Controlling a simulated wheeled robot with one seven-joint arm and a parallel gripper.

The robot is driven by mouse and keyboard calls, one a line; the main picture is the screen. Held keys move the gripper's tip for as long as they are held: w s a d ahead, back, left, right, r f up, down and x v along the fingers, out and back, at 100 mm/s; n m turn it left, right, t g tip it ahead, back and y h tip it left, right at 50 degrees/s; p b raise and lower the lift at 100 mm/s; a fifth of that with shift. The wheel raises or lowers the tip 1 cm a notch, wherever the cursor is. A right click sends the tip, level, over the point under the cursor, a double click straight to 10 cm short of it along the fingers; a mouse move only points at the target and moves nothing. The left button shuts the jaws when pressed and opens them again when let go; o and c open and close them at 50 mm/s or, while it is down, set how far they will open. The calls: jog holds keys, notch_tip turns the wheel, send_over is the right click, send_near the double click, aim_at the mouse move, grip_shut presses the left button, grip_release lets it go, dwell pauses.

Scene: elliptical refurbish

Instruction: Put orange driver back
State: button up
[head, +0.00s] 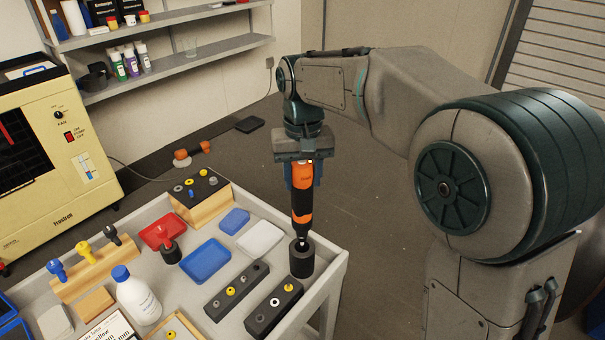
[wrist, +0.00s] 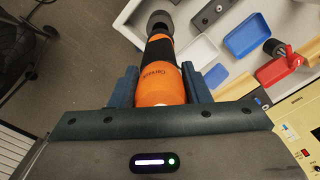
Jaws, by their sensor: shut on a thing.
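The orange driver (head: 302,190) is upright, with an orange and black body and its tip pointing down. My gripper (head: 302,178) is shut around its upper body. The driver's tip is at the mouth of a black round holder (head: 301,262) at the cart's right corner; I cannot tell how deep it sits. In the wrist view the driver (wrist: 160,80) lies between the two fingers of my gripper (wrist: 160,88), and the dark holder (wrist: 160,20) shows beyond its far end.
The grey cart (head: 335,268) carries a blue tray (head: 206,261), a red tray (head: 162,232), a white tray (head: 260,239), dark blocks with bits (head: 237,289) and a white bottle (head: 138,296). A cream machine (head: 55,160) stands at left.

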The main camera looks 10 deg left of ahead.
aim_at(303, 204)
jog(key=shift+f+b, duration=1.2)
jog(key=shift+f, duration=0.75)
jog(key=shift+f+b, duration=0.85)
jog(key=shift+f, duration=0.75)
jog(key=shift+f, duration=0.4)
jog(key=o, duration=1.5)
jog(key=shift+c, duration=0.2)
